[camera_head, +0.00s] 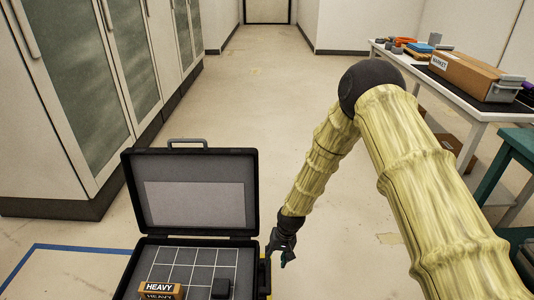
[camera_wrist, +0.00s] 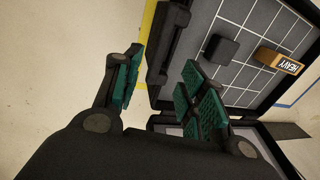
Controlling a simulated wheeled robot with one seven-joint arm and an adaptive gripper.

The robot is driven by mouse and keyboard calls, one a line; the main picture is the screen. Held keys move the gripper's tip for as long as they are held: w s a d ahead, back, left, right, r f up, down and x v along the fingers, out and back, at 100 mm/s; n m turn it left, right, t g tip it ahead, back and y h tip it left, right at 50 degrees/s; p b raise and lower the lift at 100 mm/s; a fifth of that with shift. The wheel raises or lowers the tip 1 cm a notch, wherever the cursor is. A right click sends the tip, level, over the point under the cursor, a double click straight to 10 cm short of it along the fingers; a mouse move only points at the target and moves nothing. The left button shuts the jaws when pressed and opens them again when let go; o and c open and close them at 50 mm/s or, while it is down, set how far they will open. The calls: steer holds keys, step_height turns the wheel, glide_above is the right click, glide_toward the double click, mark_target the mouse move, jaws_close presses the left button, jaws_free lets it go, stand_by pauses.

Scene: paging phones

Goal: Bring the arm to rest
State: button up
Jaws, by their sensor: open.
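My gripper (camera_head: 283,246) hangs at the end of my arm, just right of an open black case (camera_head: 192,236). In the wrist view my gripper (camera_wrist: 158,92) is open, with its two green-padded fingers apart and nothing between them. The case also fills the upper right of the wrist view (camera_wrist: 262,14). One finger overlaps the case edge in that view; I cannot tell whether they touch.
In the case lie an orange box marked HEAVY (camera_head: 160,289) and a small black block (camera_head: 221,288). Cabinets (camera_head: 75,90) line the left. A table (camera_head: 480,106) with a cardboard box (camera_head: 466,73) and a teal stand (camera_head: 515,160) are at right. The floor ahead is clear.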

steer(key=s+d+f+h, duration=0.15)
steer(key=s+d, duration=0.35)
steer(key=s, duration=0.5)
steer(key=s+d+f, duration=0.2)
steer(key=s+d, duration=0.3)
steer(key=s, duration=0.6)
steer(key=s+d+f, duration=0.2)
steer(key=s+d, duration=0.2)
steer(key=s, duration=0.6)
steer(key=s+d+r+p, duration=0.1)
steer(key=s+d+r, duration=0.2)
steer(key=s, duration=0.5)
step_height(320, 180, up, 20)
steer(key=p, duration=1.9)
steer(key=shift+w+d+f+h, duration=0.15)
steer(key=shift+w+f+h, duration=0.1)
steer(key=shift+h, duration=0.1)
steer(key=shift+c, duration=0.2)
